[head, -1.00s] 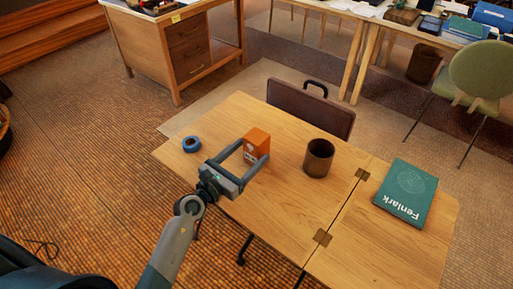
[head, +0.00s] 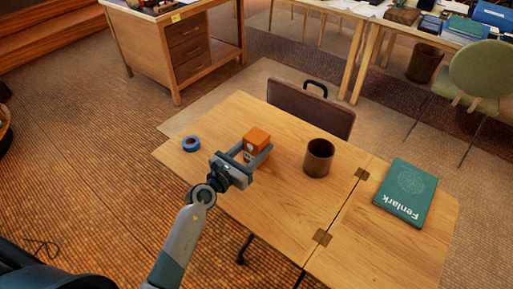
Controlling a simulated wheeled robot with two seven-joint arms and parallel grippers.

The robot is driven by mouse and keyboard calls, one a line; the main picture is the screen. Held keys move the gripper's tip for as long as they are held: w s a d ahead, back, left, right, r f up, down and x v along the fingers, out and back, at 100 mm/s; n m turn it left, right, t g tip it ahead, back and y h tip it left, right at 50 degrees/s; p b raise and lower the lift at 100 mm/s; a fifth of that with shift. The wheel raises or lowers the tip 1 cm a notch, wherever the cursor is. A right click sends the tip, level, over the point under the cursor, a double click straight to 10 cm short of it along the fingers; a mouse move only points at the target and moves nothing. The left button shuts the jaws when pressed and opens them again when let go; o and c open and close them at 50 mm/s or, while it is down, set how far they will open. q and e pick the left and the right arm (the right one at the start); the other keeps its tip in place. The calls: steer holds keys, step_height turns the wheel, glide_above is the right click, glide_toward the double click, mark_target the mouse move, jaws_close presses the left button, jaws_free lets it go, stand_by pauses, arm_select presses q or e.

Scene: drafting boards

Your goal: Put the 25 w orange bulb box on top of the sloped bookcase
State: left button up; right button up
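The small orange box (head: 257,138), with a paler marked lower face, stands upright on the wooden drafting table (head: 270,205), near its far left part. My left gripper (head: 253,150) reaches it from the front left. Its two fingers are spread, one on each side of the box, and the near finger covers part of the box's lower side. I cannot tell whether either finger touches it. The wattage print is too small to read. My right gripper is not in view. No sloped bookcase can be made out.
On the table, a blue tape roll (head: 191,144) lies left of the box, a brown cup (head: 318,158) stands right, and a green book (head: 406,192) lies farther right. A drawer desk (head: 187,50) stands behind.

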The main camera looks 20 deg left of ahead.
arm_select(q)
steer(key=shift+c, duration=1.3)
steer(key=shift+r, duration=0.55)
step_height(320, 180, up, 9)
steer(key=p, duration=0.3)
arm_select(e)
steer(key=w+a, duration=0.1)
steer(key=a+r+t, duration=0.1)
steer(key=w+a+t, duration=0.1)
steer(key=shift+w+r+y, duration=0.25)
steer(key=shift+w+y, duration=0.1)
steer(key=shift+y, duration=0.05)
arm_select(q)
steer(key=s+r+m+g+h, duration=0.1)
steer(key=s+r, duration=0.4)
steer(key=s, duration=0.9)
steer(key=shift+a+r+m+h, duration=0.15)
steer(key=shift+a+m+h, duration=0.25)
steer(key=shift+h, duration=0.4)
